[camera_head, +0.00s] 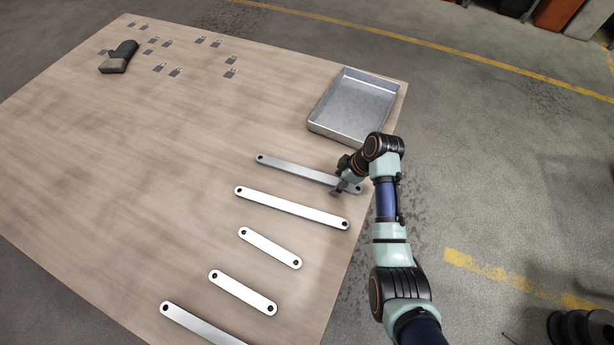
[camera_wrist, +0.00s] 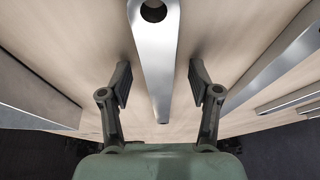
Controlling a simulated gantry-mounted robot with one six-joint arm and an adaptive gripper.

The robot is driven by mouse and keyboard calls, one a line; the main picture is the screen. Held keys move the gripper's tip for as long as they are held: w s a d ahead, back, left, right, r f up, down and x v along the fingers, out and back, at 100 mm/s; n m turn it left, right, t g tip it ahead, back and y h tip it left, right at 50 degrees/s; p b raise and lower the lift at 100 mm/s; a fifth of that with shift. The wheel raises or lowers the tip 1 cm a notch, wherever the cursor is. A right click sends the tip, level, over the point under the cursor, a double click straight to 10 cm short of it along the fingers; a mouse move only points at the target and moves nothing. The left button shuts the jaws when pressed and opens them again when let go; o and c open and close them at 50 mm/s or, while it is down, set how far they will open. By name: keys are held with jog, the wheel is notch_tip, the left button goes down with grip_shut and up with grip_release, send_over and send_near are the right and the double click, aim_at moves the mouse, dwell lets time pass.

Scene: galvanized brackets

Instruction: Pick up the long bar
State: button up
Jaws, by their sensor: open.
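A long grey bar (camera_head: 300,172) with a hole at each end lies flat on the table, just in front of the tray. My gripper (camera_head: 345,186) is at its right end and hides part of it. In the wrist view, my open gripper (camera_wrist: 160,82) has one finger on each side of this bar (camera_wrist: 157,50), with gaps to both fingers. A second long bar (camera_head: 290,208), brighter, lies next to it. Another bar (camera_head: 195,322) at the bottom is partly cut off by the frame.
Two shorter bars (camera_head: 270,248) (camera_head: 243,292) lie nearer the bottom. An empty metal tray (camera_head: 316,128) stands at the table's far right corner. Small brackets (camera_head: 176,71) and a dark object (camera_head: 119,57) lie at the far left. The middle of the table (camera_head: 170,150) is clear.

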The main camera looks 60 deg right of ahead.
jog(key=shift+d+r, duration=0.1)
grip_shut()
dwell(0.3)
notch_tip(320, 180, up, 20)
jog(key=p, duration=0.7)
